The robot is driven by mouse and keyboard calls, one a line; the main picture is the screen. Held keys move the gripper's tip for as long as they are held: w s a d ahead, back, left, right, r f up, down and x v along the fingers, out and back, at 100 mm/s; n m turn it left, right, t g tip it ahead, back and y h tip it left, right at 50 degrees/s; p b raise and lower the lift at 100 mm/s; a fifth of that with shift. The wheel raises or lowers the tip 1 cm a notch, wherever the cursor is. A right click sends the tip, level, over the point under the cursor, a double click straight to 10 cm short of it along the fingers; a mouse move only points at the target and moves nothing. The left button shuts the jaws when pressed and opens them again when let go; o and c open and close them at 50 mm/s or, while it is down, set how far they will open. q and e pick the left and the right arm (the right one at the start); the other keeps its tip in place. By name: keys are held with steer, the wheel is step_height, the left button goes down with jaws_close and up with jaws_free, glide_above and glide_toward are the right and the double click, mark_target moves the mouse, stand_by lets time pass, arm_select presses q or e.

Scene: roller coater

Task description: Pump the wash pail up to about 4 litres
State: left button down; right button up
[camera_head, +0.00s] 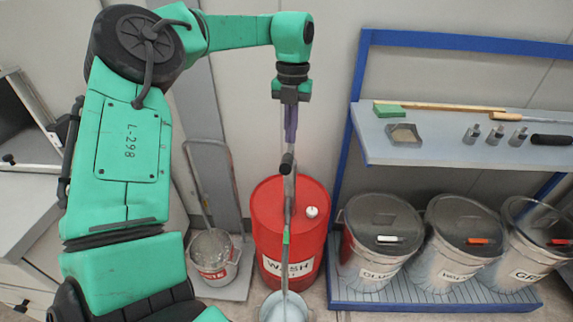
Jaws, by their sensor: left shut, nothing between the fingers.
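A red drum (268,215) lettered "WASH" stands on the floor at the centre. A slim pump with a dark handle (287,163) rises in front of it in the picture. A thin pipe or stream, I cannot tell which, runs down to the pale wash pail (268,312). The pail is cut off by the bottom edge, and its level cannot be read. My left gripper (290,138) points down, shut and empty, just above the dark handle. Whether it touches the handle is unclear. My right gripper is out of view.
A bucket (213,258) with red lettering stands on a hand truck (238,285) left of the drum. Several lidded bins (383,245) stand on a blue rack at right. Its upper shelf (440,150) holds a tray, metal fittings and long-handled tools.

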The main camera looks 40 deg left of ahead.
arm_select(q)
step_height(320, 180, up, 9)
steer(key=p, duration=0.1)
steer(key=shift+w+a+f, duration=0.15)
steer(key=shift+w, duration=0.25)
stand_by(0.6)
